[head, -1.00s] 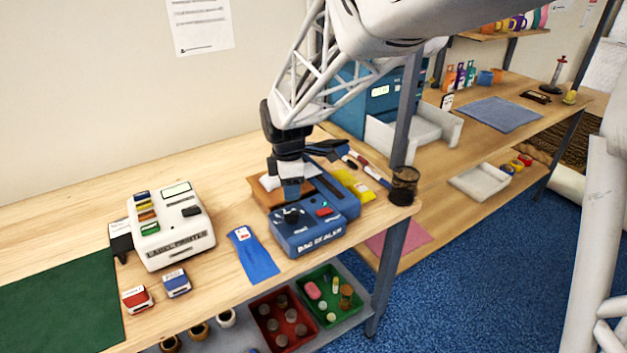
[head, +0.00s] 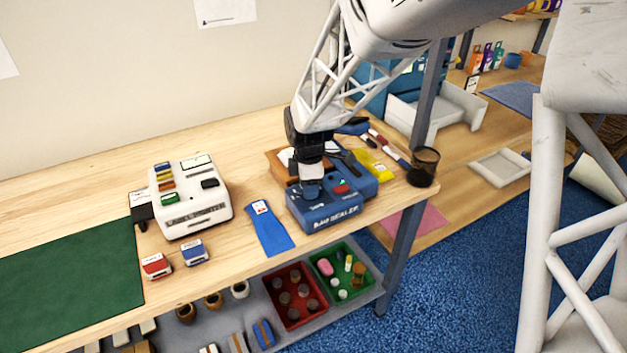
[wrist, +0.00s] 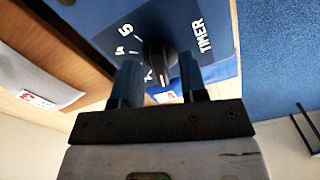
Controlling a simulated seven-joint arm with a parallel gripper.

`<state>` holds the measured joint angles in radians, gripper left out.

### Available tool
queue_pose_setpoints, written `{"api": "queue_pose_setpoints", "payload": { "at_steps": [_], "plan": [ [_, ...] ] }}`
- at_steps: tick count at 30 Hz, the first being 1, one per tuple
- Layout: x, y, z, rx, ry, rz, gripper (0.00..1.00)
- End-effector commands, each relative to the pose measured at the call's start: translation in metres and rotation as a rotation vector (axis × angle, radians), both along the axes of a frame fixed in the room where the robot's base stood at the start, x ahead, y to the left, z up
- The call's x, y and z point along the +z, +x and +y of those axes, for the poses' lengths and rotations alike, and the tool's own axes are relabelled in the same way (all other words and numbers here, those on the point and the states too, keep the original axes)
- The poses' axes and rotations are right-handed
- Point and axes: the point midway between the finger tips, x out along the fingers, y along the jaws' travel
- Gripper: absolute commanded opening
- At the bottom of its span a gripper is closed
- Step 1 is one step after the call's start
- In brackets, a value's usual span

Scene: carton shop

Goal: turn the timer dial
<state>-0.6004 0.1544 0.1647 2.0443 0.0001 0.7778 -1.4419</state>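The blue bag sealer (head: 335,210) stands on the wooden bench near its right end. Its black timer dial (wrist: 158,58) shows in the wrist view, beside the printed word TIMER and scale marks. In the head view my gripper hides the dial. My gripper (head: 311,190) points down over the left part of the sealer's top. In the wrist view its two fingers (wrist: 159,68) stand apart, one on each side of the dial. A narrow gap seems to remain; I cannot tell whether either finger touches it.
A label printer (head: 193,205) and red and blue small boxes stand to the left. A blue strip (head: 268,232) lies just left of the sealer. A dark mesh cup (head: 424,165) stands to its right. A green mat (head: 70,275) covers the bench's front left.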

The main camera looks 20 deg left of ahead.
Motion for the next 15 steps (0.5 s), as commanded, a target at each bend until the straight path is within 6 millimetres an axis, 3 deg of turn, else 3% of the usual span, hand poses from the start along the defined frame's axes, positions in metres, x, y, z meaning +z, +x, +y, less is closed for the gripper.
{"api": "queue_pose_setpoints", "payload": {
  "at_steps": [11,15],
  "plan": [
    [-0.0044,-0.0003,-0.0001,0.000,0.000,0.000,0.39],
    [-0.0044,-0.0003,-0.0001,0.000,0.000,0.000,0.21]
  ]
}}
